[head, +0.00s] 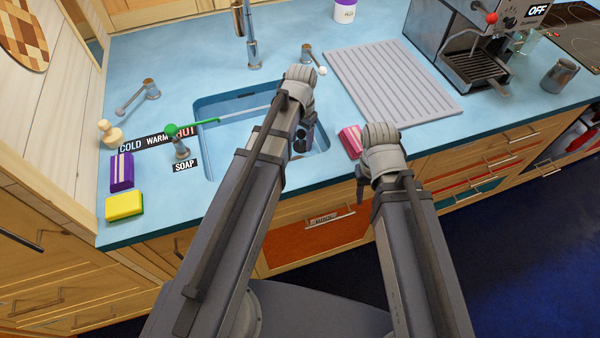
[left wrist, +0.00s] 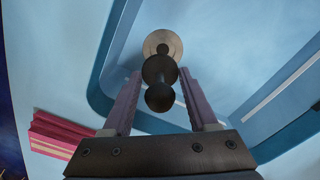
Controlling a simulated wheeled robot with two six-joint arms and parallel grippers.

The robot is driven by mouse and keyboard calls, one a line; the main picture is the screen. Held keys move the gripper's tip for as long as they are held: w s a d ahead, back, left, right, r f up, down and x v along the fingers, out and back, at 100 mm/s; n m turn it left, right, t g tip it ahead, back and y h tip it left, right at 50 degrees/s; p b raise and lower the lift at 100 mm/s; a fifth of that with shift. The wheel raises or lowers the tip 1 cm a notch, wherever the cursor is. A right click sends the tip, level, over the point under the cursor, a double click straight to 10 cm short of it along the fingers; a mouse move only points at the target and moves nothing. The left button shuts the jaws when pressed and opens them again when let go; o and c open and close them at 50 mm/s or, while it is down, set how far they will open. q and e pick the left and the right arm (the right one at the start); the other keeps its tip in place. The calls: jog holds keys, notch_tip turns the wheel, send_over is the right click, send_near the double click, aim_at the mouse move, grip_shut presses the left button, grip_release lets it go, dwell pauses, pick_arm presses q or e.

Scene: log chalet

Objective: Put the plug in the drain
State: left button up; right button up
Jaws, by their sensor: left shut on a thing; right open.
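The plug (left wrist: 160,97) is black, with a round knob and a wider round part. In the left wrist view it sits between the two fingers of my left gripper (left wrist: 160,85), which is shut on it. Beyond it is the drain (left wrist: 150,41), a pale round ring with a dark middle on the basin floor; the plug overlaps its near part. I cannot tell how large the gap between them is. In the head view my left gripper (head: 303,146) is over the right part of the blue sink (head: 215,103). My right gripper (head: 361,188) is open and empty, in front of the counter edge.
A pink sponge (head: 350,141) lies right of the sink, close to both arms. A grey drying mat (head: 390,85), a tap (head: 251,40) and a coffee machine (head: 460,40) stand behind.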

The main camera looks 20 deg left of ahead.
pick_arm(q)
jog(key=shift+w+a+f, duration=0.2)
jog(key=shift+f, duration=0.25)
pick_arm(e)
jog(key=shift+f, duration=0.45)
pick_arm(q)
notch_tip(320, 180, down, 10)
jog(key=b, duration=1)
pick_arm(e)
notch_tip(320, 180, down, 10)
jog(key=shift+f, duration=0.1)
pick_arm(q)
jog(key=shift+f+b, duration=0.2)
jog(key=shift+b, duration=0.15)
jog(key=o, duration=1.4)
jog(key=shift+r, duration=0.1)
jog(key=shift+c, duration=0.2)
notch_tip(320, 180, up, 12)
jog(key=p, duration=1.2)
jog(key=shift+r+p, duration=0.15)
jog(key=shift+p, duration=0.15)
pick_arm(e)
notch_tip(320, 180, up, 12)
pick_arm(q)
jog(key=shift+r, duration=0.1)
pick_arm(e)
jog(key=shift+r, duration=0.2)
